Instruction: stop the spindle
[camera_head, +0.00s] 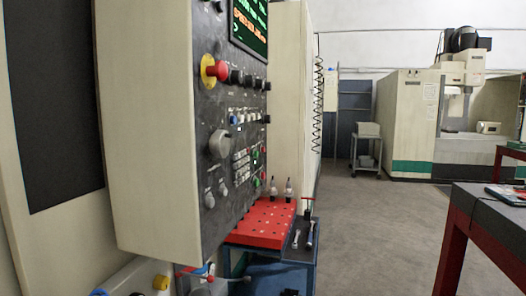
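The machine's control panel (216,108) is a dark upright face on a cream housing, seen at a steep angle from the left. A red mushroom button (217,70) on a yellow collar sits at its upper left. A screen (250,24) above shows green and orange text, too small to read surely. A row of black knobs (237,77) lies right of the red button. A large grey dial (219,144) sits lower down. Small green buttons (256,157) and red ones show near the right edge; their labels are unreadable. The spindle is not identifiable. Neither gripper is in view.
A dark-topped table with red legs (455,235) is at the right. Grey floor (375,240) lies clear between them.

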